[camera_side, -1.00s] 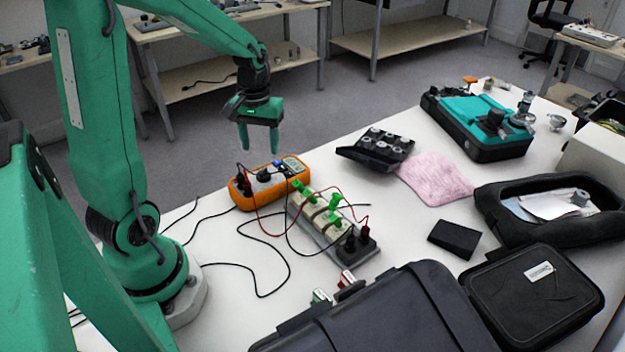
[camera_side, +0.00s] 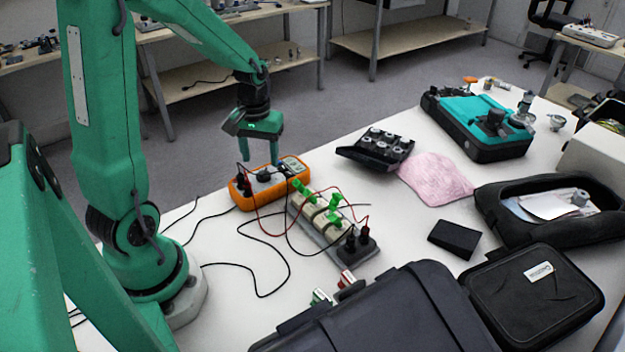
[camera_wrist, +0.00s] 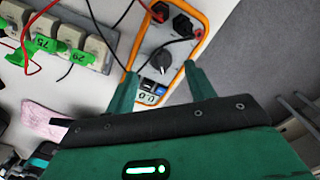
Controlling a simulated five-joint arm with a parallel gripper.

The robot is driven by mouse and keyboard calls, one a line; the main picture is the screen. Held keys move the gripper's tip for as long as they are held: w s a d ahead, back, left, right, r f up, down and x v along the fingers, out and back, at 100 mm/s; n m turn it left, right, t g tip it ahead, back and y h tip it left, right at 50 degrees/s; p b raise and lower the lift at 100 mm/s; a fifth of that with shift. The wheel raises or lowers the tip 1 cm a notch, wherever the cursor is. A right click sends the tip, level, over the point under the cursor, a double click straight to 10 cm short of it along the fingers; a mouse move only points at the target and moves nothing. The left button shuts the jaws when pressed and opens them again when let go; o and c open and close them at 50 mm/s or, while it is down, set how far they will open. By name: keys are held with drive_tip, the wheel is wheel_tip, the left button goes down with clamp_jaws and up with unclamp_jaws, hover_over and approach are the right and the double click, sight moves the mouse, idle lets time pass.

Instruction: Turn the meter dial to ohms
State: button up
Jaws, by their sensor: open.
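The orange multimeter (camera_side: 241,202) lies on the white table, with its black dial (camera_side: 263,174) near the middle of its face. In the wrist view the meter's orange frame (camera_wrist: 139,40) shows, with the dial (camera_wrist: 160,62) just ahead of the fingertips and the small display (camera_wrist: 148,100) between the fingers. My gripper (camera_side: 260,157) points down just above the meter, its fingers apart and empty. In the wrist view my gripper (camera_wrist: 160,77) has one finger on each side of the meter. I cannot tell whether a fingertip touches the meter.
Red and black leads (camera_side: 262,238) run from the meter to a terminal strip with green tags (camera_side: 318,215) close on its right. A black case (camera_side: 375,315) stands in front. A black tray (camera_side: 376,148) and pink cloth (camera_side: 435,178) lie farther right.

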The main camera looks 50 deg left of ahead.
sight(260, 172)
drive_tip(key=shift+f, duration=2.3)
drive_tip(key=c, duration=1)
drive_tip(key=shift+m, duration=0.3)
drive_tip(key=m, duration=0.3)
drive_tip(key=shift+a+m, duration=0.15)
drive_tip(key=shift+m, duration=0.15)
drive_tip(key=shift+a+m, duration=0.1)
drive_tip(key=shift+m, duration=1.8)
